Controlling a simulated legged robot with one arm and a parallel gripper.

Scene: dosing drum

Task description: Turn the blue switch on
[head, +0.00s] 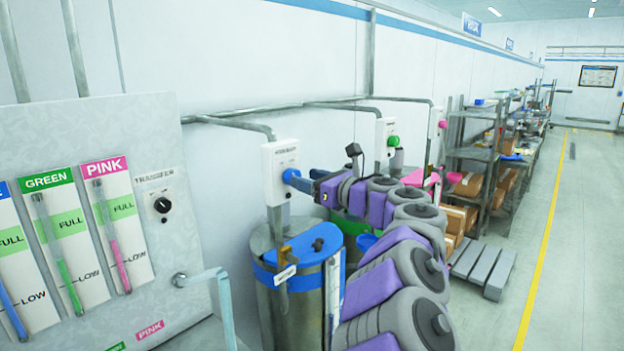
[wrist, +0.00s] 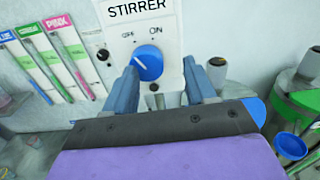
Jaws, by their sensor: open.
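The blue switch (wrist: 148,62) is a round knob on a white plate labelled STIRRER (wrist: 168,18). Its white mark points up and left, towards the OFF side; ON is printed at the upper right. In the head view the blue switch (head: 289,176) sits on the white box above the blue-rimmed drum (head: 297,298). My gripper (wrist: 160,67) is open, with one blue-grey finger at each side of the knob in the wrist view. The left finger looks closer to the knob than the right. I cannot tell whether either touches. In the head view my gripper (head: 303,184) is right beside the knob.
A panel with level gauges and a black TRANSFER knob (head: 162,205) stands at the left. A green switch (head: 393,141) and a pink switch (head: 442,124) are farther along the wall. A pipe (head: 205,278) juts out at the front. The right floor is clear.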

